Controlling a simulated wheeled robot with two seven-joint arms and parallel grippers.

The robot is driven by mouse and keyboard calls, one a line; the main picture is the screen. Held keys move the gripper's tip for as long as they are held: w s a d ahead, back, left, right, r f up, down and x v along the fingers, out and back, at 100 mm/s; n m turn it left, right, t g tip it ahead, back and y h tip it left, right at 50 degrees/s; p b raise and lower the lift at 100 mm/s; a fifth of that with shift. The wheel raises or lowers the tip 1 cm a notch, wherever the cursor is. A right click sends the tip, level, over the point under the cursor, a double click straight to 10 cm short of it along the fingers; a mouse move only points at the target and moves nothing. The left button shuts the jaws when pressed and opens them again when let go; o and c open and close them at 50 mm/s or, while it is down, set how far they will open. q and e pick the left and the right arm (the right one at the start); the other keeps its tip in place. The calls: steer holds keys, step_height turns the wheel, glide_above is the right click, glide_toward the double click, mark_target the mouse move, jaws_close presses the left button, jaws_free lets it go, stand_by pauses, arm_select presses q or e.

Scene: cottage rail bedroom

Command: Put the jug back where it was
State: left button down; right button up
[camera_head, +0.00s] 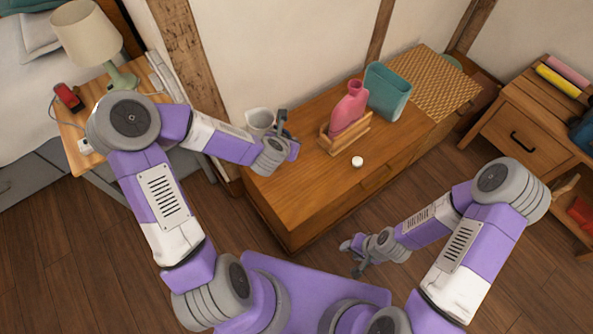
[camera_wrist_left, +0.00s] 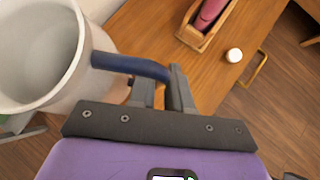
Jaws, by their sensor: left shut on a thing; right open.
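The jug (camera_head: 259,122) is pale grey-white with a dark blue handle. It is at the left end of the wooden chest (camera_head: 300,205). My left gripper (camera_head: 283,123) is beside it, shut on the handle. In the left wrist view the jug (camera_wrist_left: 84,75) fills the left side, open mouth showing and looking empty, and the left fingers (camera_wrist_left: 168,88) close on the handle's end. I cannot tell whether the jug's base touches the chest top. My right gripper (camera_head: 352,256) is open and empty, low in front of the chest.
A pink bottle (camera_head: 349,110) in a wooden holder (camera_head: 345,134), a teal container (camera_head: 387,91), a woven mat (camera_head: 435,82) and a small white lid-like thing (camera_head: 357,161) are on the chest. The chest's front left top is clear. A lamp (camera_head: 88,35) stands on the left table.

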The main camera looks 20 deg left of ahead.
arm_select(q)
steer(key=s+d+f+m+g+h+p, duration=0.1)
steer(key=s+d+f+m+h+p, duration=0.45)
steer(key=s+d+p, duration=0.2)
steer(key=shift+m+y, duration=0.35)
steer(key=shift+y, duration=0.1)
steer(key=f+b, duration=0.1)
steer(key=f, duration=0.2)
steer(key=f+b, duration=0.1)
steer(key=f, duration=0.2)
steer(key=d+f+b, duration=0.1)
steer(key=f, duration=0.2)
steer(key=shift+w+f+b, duration=0.2)
steer(key=shift+w+b, duration=0.1)
steer(key=shift+r, duration=0.1)
steer(key=c, duration=1.5)
jaws_free()
steer(key=shift+s+f, duration=0.1)
steer(key=shift+f, duration=0.2)
steer(key=o, duration=0.4)
steer(key=shift+r, duration=0.1)
